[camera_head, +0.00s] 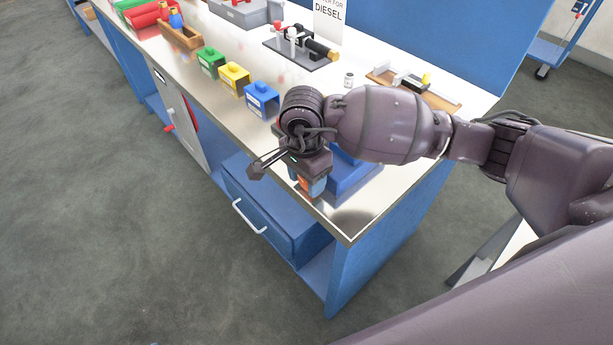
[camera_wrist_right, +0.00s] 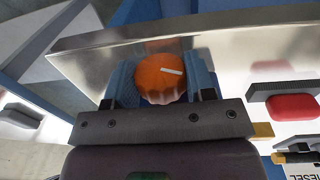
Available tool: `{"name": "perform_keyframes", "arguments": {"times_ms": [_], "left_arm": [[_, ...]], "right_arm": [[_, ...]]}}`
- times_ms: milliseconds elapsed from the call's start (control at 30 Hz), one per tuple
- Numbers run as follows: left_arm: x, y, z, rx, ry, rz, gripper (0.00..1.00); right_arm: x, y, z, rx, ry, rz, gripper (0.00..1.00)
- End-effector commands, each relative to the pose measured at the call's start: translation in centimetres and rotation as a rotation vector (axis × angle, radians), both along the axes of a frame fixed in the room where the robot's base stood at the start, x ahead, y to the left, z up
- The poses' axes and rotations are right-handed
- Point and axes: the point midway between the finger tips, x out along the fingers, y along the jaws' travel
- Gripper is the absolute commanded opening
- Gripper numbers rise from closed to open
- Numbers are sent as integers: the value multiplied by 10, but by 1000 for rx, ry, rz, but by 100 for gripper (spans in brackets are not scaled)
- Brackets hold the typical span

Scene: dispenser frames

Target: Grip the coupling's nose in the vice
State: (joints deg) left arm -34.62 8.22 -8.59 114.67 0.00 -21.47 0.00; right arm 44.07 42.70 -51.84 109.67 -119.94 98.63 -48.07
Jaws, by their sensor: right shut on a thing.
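My right gripper (camera_head: 308,180) is low over the near end of the bench, its wrist hiding most of what is below. In the right wrist view its two blue finger pads (camera_wrist_right: 160,85) are shut on the sides of a round, ribbed orange knob (camera_wrist_right: 160,78) with a white mark. The orange knob shows as a small patch in the head view (camera_head: 304,183). A blue body (camera_head: 352,178), perhaps the vice, stands beside the gripper, mostly hidden. A black cylinder with a brass end (camera_head: 318,49), possibly the coupling, lies on a dark plate farther back. My left gripper is out of view.
A wooden board (camera_head: 437,95) with fittings lies behind my wrist. A DIESEL sign (camera_head: 330,20) stands at the back. The bench's near right corner (camera_head: 350,228) is bare.

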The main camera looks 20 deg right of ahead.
Motion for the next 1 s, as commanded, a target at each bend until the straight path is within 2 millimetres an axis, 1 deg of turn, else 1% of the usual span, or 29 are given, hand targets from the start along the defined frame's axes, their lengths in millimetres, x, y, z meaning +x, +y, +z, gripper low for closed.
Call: {"name": "perform_keyframes", "arguments": {"times_ms": [167, 400, 600, 833, 867, 1000], "left_arm": [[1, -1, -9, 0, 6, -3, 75], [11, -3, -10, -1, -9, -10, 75], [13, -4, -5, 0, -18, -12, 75], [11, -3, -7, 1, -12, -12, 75], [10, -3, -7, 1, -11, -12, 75], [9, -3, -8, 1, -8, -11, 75]], "right_arm": [[-1, -2, -3, 46, -116, 1, 26], [-2, -2, -3, 115, -283, -1, 26], [-2, -1, 0, 133, -326, -1, 26], [-2, -1, 1, 133, -325, -1, 26], [-2, -1, 1, 133, -325, -1, 54], [-2, -1, 0, 133, -324, 0, 75]]}}
